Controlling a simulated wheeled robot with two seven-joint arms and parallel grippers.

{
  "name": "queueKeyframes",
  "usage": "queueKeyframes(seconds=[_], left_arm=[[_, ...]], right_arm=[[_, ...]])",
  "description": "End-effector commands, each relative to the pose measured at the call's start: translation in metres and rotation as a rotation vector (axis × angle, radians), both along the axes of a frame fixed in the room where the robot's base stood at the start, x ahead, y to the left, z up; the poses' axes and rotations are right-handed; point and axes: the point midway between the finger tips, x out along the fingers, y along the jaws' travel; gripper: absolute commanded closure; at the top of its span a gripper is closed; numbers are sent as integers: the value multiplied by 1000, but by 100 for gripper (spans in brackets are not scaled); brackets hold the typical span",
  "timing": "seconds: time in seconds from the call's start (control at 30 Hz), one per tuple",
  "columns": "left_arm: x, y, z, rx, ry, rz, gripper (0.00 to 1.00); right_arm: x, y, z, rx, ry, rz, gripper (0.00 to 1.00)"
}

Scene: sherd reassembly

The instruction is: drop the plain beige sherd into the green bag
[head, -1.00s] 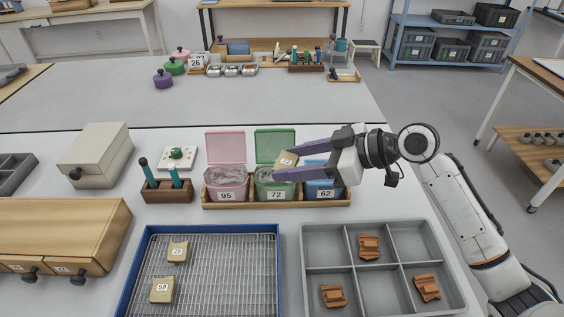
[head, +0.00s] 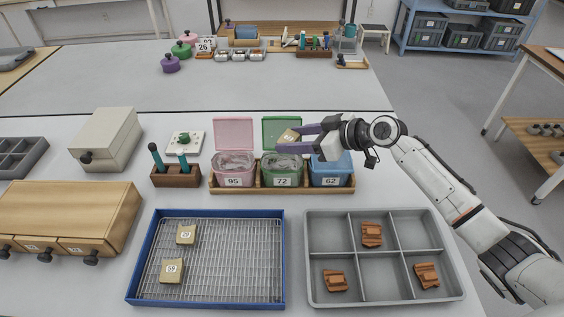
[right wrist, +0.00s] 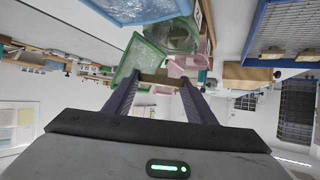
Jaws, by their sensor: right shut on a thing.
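The plain beige sherd (head: 289,136), with a small white label, is held between the fingertips of my right gripper (head: 291,140). It is above the green bag (head: 282,176), a green tub labelled 72 with a clear liner and a raised green lid, and in front of that lid. In the right wrist view the sherd (right wrist: 160,79) spans the gap between the purple fingers, with the green lid (right wrist: 127,62) close beside it. My left gripper is not in view.
A pink tub (head: 233,172) labelled 95 and a blue tub (head: 329,172) labelled 62 flank the green one in a wooden tray (head: 222,190). In front are a blue-rimmed rack (head: 235,265) with two beige sherds and a grey divided tray (head: 365,295) with reddish sherds.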

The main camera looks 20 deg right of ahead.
Motion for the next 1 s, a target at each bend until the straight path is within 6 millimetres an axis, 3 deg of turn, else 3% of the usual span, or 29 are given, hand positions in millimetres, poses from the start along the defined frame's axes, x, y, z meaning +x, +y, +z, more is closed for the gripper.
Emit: queueKeyframes(seconds=[0.33,0.37,0.5,0.77,1.0], left_arm=[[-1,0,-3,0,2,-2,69],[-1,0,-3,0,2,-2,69],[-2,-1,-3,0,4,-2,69],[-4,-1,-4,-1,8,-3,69],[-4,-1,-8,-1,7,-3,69]], right_arm=[[0,0,-3,1,-1,0,72],[0,0,-3,1,-1,0,48],[0,0,-3,1,-1,0,28],[-1,-2,-3,0,0,-1,28],[-24,-23,11,-4,-1,-1,28]])
